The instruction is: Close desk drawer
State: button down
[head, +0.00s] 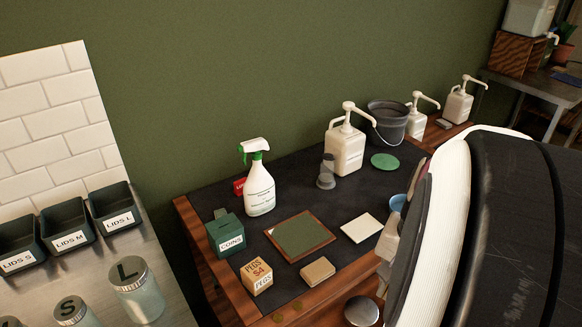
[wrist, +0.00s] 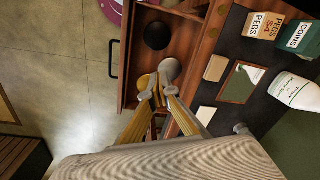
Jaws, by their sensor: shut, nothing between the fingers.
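The desk drawer (wrist: 130,60) stands pulled out in the wrist view, with its wooden inside showing. Its black bar handle (wrist: 113,58) is on the left, on the drawer's outer face. A dark round object (wrist: 158,36) lies inside the drawer. My gripper (wrist: 159,77) is shut and empty. Its fingertips appear over the drawer opening, between the front panel and the desk edge; I cannot tell their height or whether they touch it. The desk (head: 200,207) has a dark top and wooden edges. The head view does not clearly show the drawer or my fingertips.
On the desk stand a spray bottle (head: 260,187), a coins box (head: 225,236), a pegs box (head: 257,277), a pump bottle (head: 345,148) and a bucket (head: 387,122). Open floor (wrist: 60,60) lies beyond the handle. A pink round item (wrist: 112,10) is near the drawer's top corner.

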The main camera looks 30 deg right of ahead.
jog(key=s+d+f+m+t, duration=0.3)
jog(key=s+d+f+m, duration=1.4)
jog(key=s+d+m, duration=0.3)
jog(key=m, duration=0.3)
jog(key=shift+s+f, duration=0.2)
jog(key=shift+f, duration=0.15)
jog(key=shift+f, duration=0.1)
jog(key=w+f, duration=0.7)
jog(key=f, duration=0.2)
jog(key=shift+w, duration=0.4)
